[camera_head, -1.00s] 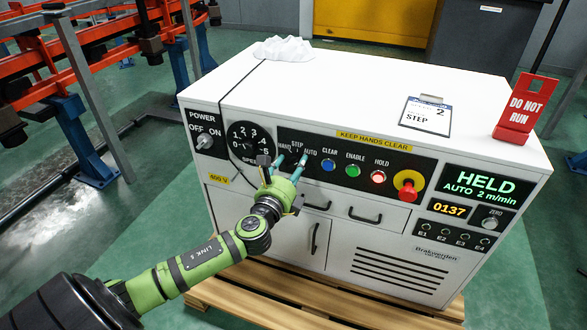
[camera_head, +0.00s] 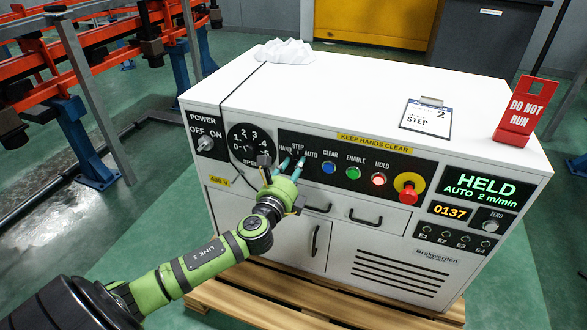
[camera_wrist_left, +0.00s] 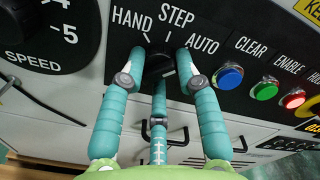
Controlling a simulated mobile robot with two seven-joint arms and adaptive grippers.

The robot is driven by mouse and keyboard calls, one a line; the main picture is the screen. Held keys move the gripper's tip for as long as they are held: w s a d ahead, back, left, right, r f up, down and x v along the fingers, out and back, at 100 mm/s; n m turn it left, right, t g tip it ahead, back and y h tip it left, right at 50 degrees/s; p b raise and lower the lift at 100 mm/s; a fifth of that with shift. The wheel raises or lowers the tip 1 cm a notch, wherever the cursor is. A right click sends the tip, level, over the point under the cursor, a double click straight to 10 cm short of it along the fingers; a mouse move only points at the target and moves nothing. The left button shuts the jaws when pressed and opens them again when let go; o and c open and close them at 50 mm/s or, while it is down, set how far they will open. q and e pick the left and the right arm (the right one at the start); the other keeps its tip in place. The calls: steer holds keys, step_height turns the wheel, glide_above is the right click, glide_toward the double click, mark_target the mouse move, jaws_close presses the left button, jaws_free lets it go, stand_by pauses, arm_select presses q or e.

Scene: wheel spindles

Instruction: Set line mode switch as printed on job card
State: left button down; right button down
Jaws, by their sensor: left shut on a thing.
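The mode switch (camera_wrist_left: 160,62) is a dark knob on the black panel, under the printed words HAND, STEP and AUTO. My left gripper (camera_head: 291,166), with teal fingers on a green hand, is at this switch. In the left wrist view my left gripper (camera_wrist_left: 163,66) is shut on the knob, with a finger on each side and one below. The fingers hide much of the knob, and I cannot tell where its pointer stands. The job card (camera_head: 426,119) lies on the cabinet top and reads 2 and STEP. The display (camera_head: 478,187) reads HELD, AUTO, 2 m/min. My right gripper is not in view.
The speed dial (camera_head: 250,145) is left of the switch. The blue CLEAR (camera_head: 328,166), green ENABLE (camera_head: 353,172) and red HOLD (camera_head: 378,178) buttons and the red emergency stop (camera_head: 408,187) are right. A DO NOT RUN sign (camera_head: 520,108) and white cloth (camera_head: 284,51) are on top.

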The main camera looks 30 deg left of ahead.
arm_select(q)
steer(key=shift+f+n, duration=0.15)
steer(key=shift+n, duration=0.45)
steer(key=shift+d+n+p, duration=0.15)
steer(key=shift+n+p, duration=0.25)
steer(key=shift+n, duration=3.2)
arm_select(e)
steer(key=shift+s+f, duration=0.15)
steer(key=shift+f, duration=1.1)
arm_select(q)
steer(key=c, duration=0.8)
jaws_free()
steer(key=shift+c, duration=0.2)
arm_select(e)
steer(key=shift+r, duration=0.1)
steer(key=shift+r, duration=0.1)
